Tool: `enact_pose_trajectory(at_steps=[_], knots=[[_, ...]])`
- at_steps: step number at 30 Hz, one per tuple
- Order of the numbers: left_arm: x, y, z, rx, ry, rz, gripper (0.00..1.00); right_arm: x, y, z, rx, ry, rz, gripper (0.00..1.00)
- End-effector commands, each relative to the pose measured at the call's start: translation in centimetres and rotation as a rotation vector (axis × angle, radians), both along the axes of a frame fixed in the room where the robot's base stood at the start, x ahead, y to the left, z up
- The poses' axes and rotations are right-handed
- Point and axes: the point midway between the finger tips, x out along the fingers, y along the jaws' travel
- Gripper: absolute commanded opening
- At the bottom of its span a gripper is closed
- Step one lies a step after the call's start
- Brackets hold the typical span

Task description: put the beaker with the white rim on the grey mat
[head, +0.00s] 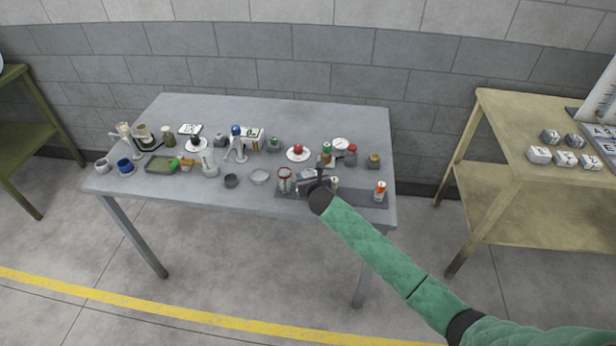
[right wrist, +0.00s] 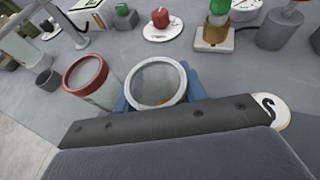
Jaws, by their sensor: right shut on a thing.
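I cannot tell whether the beaker touches the mat. A beaker with a red rim (head: 285,178) stands just left of it; it also shows in the right wrist view (right wrist: 90,78). My left gripper is out of view.
Behind are a plate with a red apple (head: 298,153) and several small bottles.

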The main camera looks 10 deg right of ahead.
Motion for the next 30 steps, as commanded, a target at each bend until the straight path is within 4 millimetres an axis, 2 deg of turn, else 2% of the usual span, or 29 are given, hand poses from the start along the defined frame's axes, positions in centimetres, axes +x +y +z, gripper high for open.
enact_pose_trajectory(at_steps=[1, 2, 5, 16, 20, 22, 25, 30], knots=[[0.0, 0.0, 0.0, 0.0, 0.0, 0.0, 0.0, 0.0, 0.0, -0.2, -0.001, 0.0, 0.0, 0.17], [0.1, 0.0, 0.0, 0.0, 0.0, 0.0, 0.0, 0.0, 0.0, -0.2, -0.001, 0.0, 0.0, 0.43], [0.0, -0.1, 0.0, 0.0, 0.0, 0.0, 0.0, 0.0, 0.0, -0.1, 0.0, 0.0, 0.0, 0.63], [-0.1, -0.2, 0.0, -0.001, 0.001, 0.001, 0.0, -0.1, 0.0, 0.2, 0.001, 0.0, 0.0, 0.63], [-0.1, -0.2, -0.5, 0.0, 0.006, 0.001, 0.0, -1.2, -0.3, 0.4, -0.002, -0.001, 0.001, 0.63], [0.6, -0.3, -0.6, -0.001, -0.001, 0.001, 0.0, -2.2, -0.3, 0.8, -0.001, -0.002, 0.002, 0.63], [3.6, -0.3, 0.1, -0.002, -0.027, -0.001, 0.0, -3.9, -0.5, 1.4, 0.0, -0.002, 0.001, 0.63], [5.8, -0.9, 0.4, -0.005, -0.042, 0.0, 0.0, -6.8, -0.9, 2.7, -0.002, -0.002, 0.001, 0.63]])
